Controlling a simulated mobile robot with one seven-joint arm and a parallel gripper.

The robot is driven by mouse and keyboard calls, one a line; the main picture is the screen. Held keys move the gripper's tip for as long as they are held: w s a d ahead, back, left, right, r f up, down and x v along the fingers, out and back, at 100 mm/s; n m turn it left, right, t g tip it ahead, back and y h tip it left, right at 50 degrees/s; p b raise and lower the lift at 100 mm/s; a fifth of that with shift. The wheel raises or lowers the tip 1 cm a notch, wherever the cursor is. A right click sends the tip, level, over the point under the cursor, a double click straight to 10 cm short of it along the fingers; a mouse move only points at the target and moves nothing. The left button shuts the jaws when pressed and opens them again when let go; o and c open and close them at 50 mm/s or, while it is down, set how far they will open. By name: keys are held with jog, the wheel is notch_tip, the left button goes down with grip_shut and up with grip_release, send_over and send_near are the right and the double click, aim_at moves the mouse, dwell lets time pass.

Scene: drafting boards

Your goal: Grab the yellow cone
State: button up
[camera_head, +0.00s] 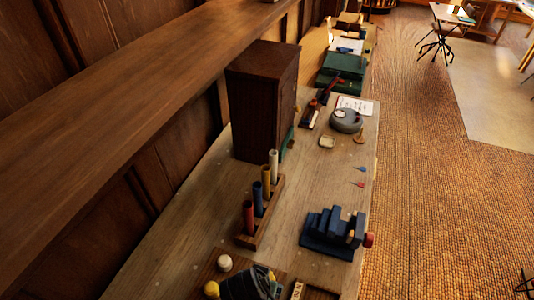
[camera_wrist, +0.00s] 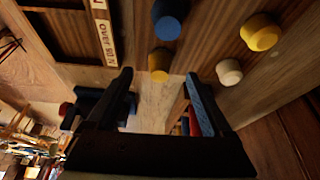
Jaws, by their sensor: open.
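Two yellow pieces show in the wrist view: a larger one (camera_wrist: 262,32) at upper right and a smaller one (camera_wrist: 160,65) near the middle. Both look round-topped from here, and I cannot tell which is the cone. My gripper (camera_wrist: 159,76) is open and empty. The smaller yellow piece appears between its fingertips in the picture, beyond them; no contact shows. A blue piece (camera_wrist: 168,18) and a cream piece (camera_wrist: 229,72) stand nearby on the wooden board (camera_wrist: 215,25). In the head view, one yellow piece (camera_head: 211,289) is at the bottom edge beside my dark gripper.
A rack (camera_head: 247,240) with several upright coloured tubes stands behind the board. A blue stepped block (camera_head: 333,228) is to the right. A dark cabinet (camera_head: 262,100) stands farther back. A wooden shelf (camera_head: 120,110) overhangs the left side. Bare tabletop (camera_head: 190,220) shows left of the rack.

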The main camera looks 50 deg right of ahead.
jog(key=shift+p+x, duration=0.6)
jog(key=shift+x, duration=2.4)
jog(key=shift+w+d+r, duration=0.1)
grip_shut()
jog(key=shift+r, duration=0.1)
